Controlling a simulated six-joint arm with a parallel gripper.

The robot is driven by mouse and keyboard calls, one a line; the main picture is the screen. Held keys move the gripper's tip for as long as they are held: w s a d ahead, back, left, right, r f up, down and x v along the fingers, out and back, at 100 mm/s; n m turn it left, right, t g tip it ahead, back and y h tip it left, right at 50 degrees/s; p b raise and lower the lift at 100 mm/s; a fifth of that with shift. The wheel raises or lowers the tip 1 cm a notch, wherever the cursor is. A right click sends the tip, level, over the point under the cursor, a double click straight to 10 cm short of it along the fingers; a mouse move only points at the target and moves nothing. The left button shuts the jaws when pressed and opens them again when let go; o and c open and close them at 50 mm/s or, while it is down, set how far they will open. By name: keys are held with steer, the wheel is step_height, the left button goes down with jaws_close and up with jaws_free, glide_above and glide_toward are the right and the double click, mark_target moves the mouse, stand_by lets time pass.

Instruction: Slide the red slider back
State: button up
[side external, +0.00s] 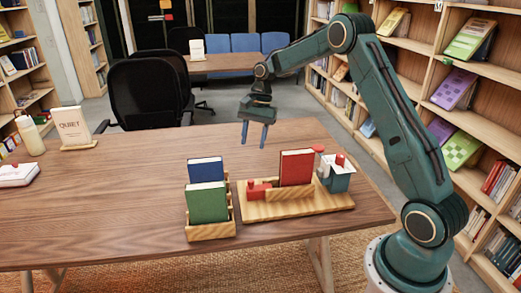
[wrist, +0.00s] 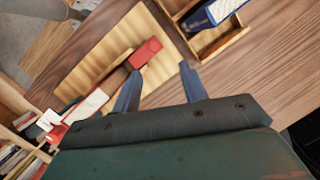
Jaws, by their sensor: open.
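The red slider (side external: 259,190) is a low red block at the left end of a light wooden base (side external: 312,207). In the wrist view the slider (wrist: 146,52) lies just beyond the left fingertip, on the wooden base (wrist: 95,60). A red book (side external: 297,167) stands upright on the base, to the right of the slider. My gripper (side external: 253,146) hangs above and behind the slider, apart from it, pointing down. Its two blue fingers are spread with nothing between them, as the wrist view also shows (wrist: 160,72).
A wooden holder (side external: 211,232) with a blue book (side external: 206,170) and a green book (side external: 206,202) stands left of the base. A white-and-teal object with red tops (side external: 337,178) is at the base's right end. The table's left middle (side external: 120,215) is clear.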

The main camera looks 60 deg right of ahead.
mark_target(251, 180)
steer(key=d+m, duration=0.1)
steer(key=m, duration=0.1)
steer(key=s+d+m+y, duration=0.1)
steer(key=m, duration=0.1)
steer(key=shift+d+f, duration=0.1)
steer(key=shift+d, duration=0.3)
steer(key=shift+a+f, duration=0.1)
steer(key=x, duration=1.3)
steer(key=shift+s+a+f, duration=0.1)
steer(key=shift+a+f, duration=0.1)
jaws_close()
